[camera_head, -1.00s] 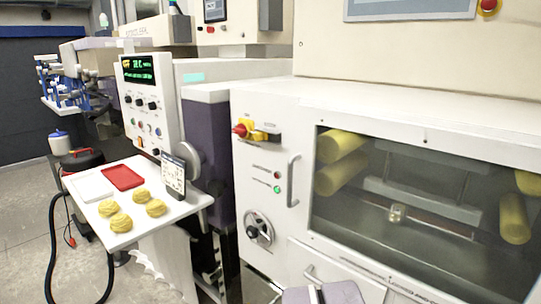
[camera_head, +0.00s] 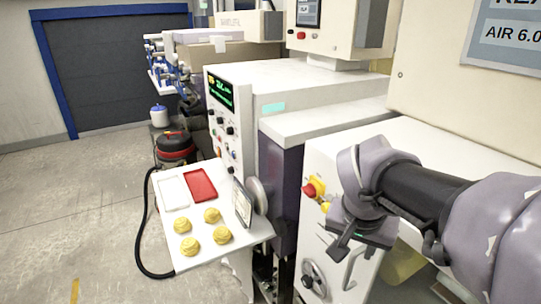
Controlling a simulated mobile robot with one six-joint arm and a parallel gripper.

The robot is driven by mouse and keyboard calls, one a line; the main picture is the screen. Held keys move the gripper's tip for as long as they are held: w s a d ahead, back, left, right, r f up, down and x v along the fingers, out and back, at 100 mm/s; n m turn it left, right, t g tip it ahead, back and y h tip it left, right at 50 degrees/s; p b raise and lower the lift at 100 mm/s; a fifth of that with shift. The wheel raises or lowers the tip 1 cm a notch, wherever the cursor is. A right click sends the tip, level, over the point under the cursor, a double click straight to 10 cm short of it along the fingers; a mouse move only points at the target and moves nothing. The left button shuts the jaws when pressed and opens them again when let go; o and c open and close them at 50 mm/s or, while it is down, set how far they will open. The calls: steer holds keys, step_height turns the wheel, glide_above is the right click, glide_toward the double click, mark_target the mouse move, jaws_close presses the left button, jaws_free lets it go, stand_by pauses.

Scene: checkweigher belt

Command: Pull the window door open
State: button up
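The window door (camera_head: 386,268) is on the white machine's front at the lower right, mostly hidden behind my arm. Only a strip with a yellow roller seen through it shows. A slim grey bar handle (camera_head: 349,275) stands upright on the white front, left of that strip. My gripper (camera_head: 345,249) points downward in front of the machine, over the upper end of the handle in the picture. One dark finger shows clearly. I cannot tell whether the gripper touches the handle or how wide its fingers are. Whether the door is shut is hidden.
A red and yellow switch (camera_head: 314,190) and a handwheel (camera_head: 314,280) are on the machine front beside the gripper. A white table (camera_head: 248,238) with yellow buns and a red tray (camera_head: 200,185) juts out at left. Open floor (camera_head: 70,200) lies farther left.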

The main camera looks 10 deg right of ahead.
mark_target(350, 266)
steer(key=b+x, duration=0.3)
steer(key=x, duration=1.2)
steer(key=shift+a+f+b, duration=0.1)
steer(key=shift+a+b, duration=0.05)
steer(key=shift+b, duration=0.2)
steer(key=shift+c, duration=0.5)
jaws_close()
